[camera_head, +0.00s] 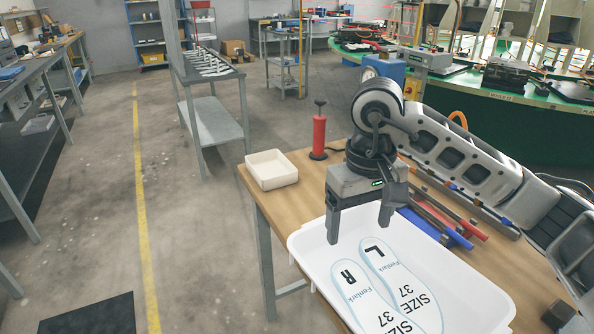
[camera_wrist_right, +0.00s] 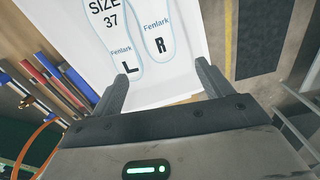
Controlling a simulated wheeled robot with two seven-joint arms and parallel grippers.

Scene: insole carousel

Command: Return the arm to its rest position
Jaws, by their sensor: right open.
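My right gripper (camera_head: 359,222) is open and empty above the far end of a white tray (camera_head: 304,243). Its two fingers are spread apart in the right wrist view (camera_wrist_right: 162,92), with nothing between them but the tray below. Two pale insoles lie side by side in the tray, marked Fenlark, size 37: the R insole (camera_head: 362,298) on the left and the L insole (camera_head: 402,283) on the right. In the wrist view the L insole (camera_wrist_right: 122,45) and R insole (camera_wrist_right: 155,30) lie beyond the fingertips, apart from them. My left gripper is not in view.
The tray rests on a wooden table (camera_head: 262,196). A small white bin (camera_head: 271,170), a red hand pump (camera_head: 319,135) and red and blue tools (camera_head: 445,232) are near my right arm. A green carousel (camera_head: 520,95) stands behind. Open floor lies to the left.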

